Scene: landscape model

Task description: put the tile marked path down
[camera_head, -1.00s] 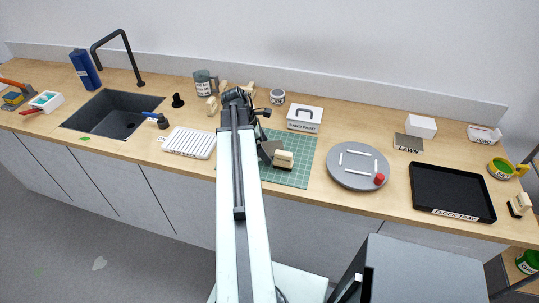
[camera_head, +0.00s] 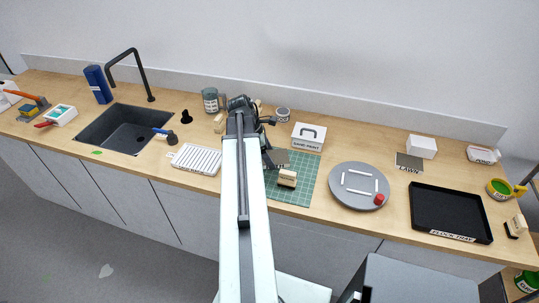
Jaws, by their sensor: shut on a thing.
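My gripper (camera_head: 267,153) is beyond the end of my arm, over the left part of the green cutting mat (camera_head: 301,188). It is shut on a small grey-brown tile (camera_head: 279,157), which shows just right of the dark fingers. No marking can be read on this tile. My arm hides part of the gripper and the left of the mat. I cannot tell whether the tile touches the mat. A wooden block with a dark base (camera_head: 287,178) stands on the mat just in front of the tile.
A round grey turntable (camera_head: 345,196) with white strips and a red piece is to the right. Further right are a tile marked LAWN (camera_head: 409,162) and a black flock tray (camera_head: 449,208). A white ribbed rack (camera_head: 196,159) and the sink (camera_head: 122,128) are left.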

